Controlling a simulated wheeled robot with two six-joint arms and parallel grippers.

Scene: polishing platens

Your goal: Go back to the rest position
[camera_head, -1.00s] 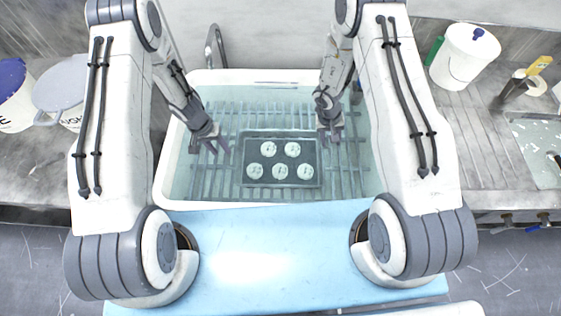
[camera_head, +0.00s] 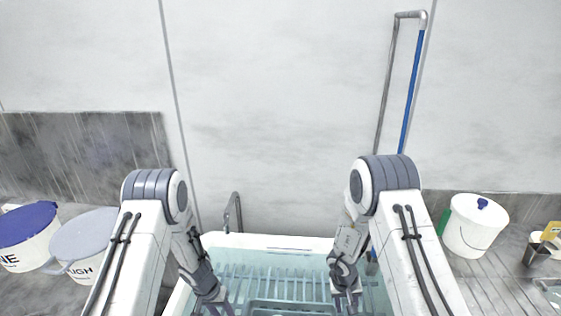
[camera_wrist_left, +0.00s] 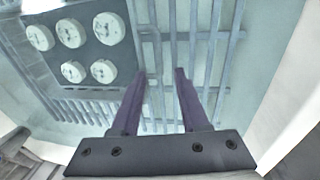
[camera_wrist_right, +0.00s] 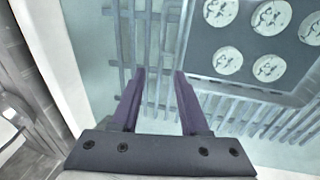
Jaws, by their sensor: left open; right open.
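My left gripper (camera_wrist_left: 160,78) is open and empty above the sink rack, with its purple fingers apart. My right gripper (camera_wrist_right: 160,78) is also open and empty above the rack. A dark tray (camera_wrist_left: 84,54) with several round white pieces shows at the upper left of the left wrist view. The same tray (camera_wrist_right: 204,72) is at the upper right of the right wrist view. In the head view both arms reach down into the sink (camera_head: 290,241), and the fingertips are at or past the lower edge.
A blue-lidded bucket (camera_head: 27,240) and a grey-lidded bucket (camera_head: 84,240) stand left of the sink. A white bucket (camera_head: 475,228) and a dark cup (camera_head: 536,254) stand at right. A tap (camera_head: 234,212) rises behind the sink, and a blue pipe (camera_head: 412,90) runs up the wall.

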